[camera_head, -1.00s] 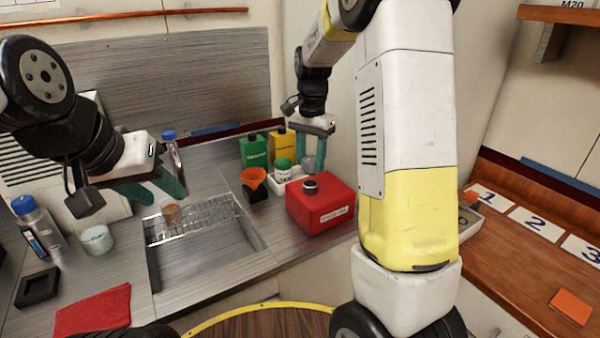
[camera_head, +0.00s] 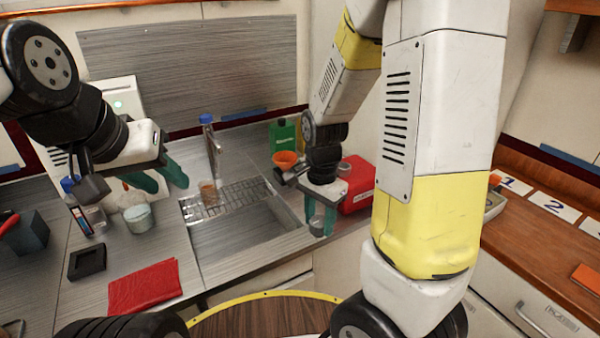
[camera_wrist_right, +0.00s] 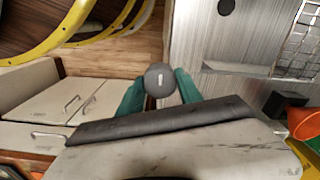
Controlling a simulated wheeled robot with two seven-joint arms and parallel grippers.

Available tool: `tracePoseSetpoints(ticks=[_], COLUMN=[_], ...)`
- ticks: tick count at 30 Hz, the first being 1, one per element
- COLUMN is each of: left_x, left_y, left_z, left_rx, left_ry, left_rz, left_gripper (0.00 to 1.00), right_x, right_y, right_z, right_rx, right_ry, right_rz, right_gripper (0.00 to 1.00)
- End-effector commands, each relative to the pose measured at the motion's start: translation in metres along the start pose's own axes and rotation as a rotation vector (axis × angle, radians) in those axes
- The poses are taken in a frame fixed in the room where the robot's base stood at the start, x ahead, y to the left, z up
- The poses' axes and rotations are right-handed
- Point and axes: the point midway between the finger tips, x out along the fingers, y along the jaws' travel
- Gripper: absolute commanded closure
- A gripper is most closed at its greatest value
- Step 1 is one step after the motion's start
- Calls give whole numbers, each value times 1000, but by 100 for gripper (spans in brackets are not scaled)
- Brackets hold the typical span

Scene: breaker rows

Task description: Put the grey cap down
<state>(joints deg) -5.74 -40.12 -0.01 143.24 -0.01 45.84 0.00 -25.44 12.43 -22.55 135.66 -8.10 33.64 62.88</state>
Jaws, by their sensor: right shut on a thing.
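The grey cap (camera_head: 318,228) is between the teal fingers of my right gripper (camera_head: 320,221), held above the counter's front edge, right of the sink. In the right wrist view the round grey cap (camera_wrist_right: 160,80) with a pale mark on top is gripped between both fingertips (camera_wrist_right: 160,83). The wood-look floor and the counter edge show below it. My left gripper (camera_head: 171,187) is open and empty, in front of the tap at the left of the sink.
An orange funnel (camera_head: 285,158) and a green bottle (camera_head: 283,135) are at the back. A red cloth (camera_head: 143,286), black square holder (camera_head: 87,263) and white jar (camera_head: 139,218) lie left of the sink (camera_head: 245,235).

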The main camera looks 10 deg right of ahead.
Motion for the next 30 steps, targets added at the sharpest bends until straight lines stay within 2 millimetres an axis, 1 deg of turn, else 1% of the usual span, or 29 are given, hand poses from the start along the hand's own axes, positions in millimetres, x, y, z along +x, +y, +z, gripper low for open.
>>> tracePoseSetpoints(ticks=[2,5,12,15,18,21,27,28,30], left_x=[0,0,0,0,0,0,0,0,0], left_y=[0,0,0,0,0,0,0,0,0], left_z=[0,0,0,0,0,0,0,0,0], left_rx=[0,0,0,0,0,0,0,0,0], left_ry=[0,0,0,0,0,0,0,0,0], left_rz=[0,0,0,0,0,0,0,0,0], left_gripper=[60,60,60,60,60,60,60,60,60], right_x=[3,6,12,14,16,17,18,19,32], right_y=[0,-12,-59,-77,-92,-101,-111,-112,-110], right_z=[-1,-13,-58,-76,-89,-98,-107,-109,-107], right_rx=[5,8,8,6,5,5,3,3,4], right_ry=[-1,1,0,0,-1,0,-1,-1,-3], right_rz=[0,0,1,1,0,0,0,0,3], right_gripper=[94,94,94,94,94,94,94,94,94])
